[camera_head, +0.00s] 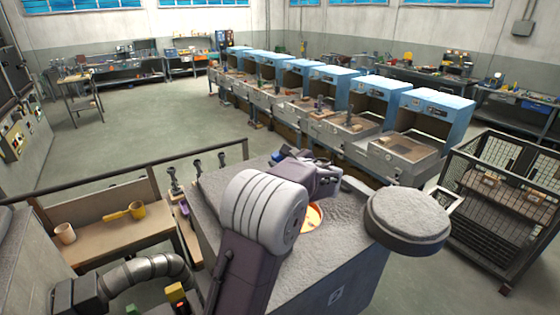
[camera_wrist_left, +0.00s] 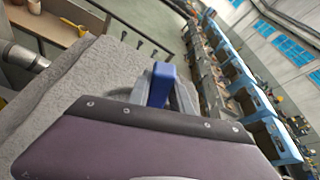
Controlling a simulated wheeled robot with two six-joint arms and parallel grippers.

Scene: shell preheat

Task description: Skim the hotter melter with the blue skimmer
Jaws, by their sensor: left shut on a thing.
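My left gripper (camera_head: 287,160) is over the grey block-shaped melter (camera_head: 345,262). In the left wrist view, its fingers (camera_wrist_left: 165,95) are shut on a blue handle (camera_wrist_left: 159,82), which looks like the blue skimmer's. The skimmer's far end is hidden behind the gripper body. An orange glowing opening (camera_head: 313,218) in the melter's top shows partly behind my arm. A round grey lid (camera_head: 408,214) sits to the right of the opening. Any second melter opening is not clear. My right gripper is not in view.
A bench (camera_head: 125,247) at the left holds a yellow ladle-like cup (camera_head: 137,209) and a tan cup (camera_head: 65,233). A rail with several dark-handled tools (camera_head: 197,167) stands beside the melter. A mesh cage (camera_head: 505,200) is at the right. A row of blue-hooded stations runs behind.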

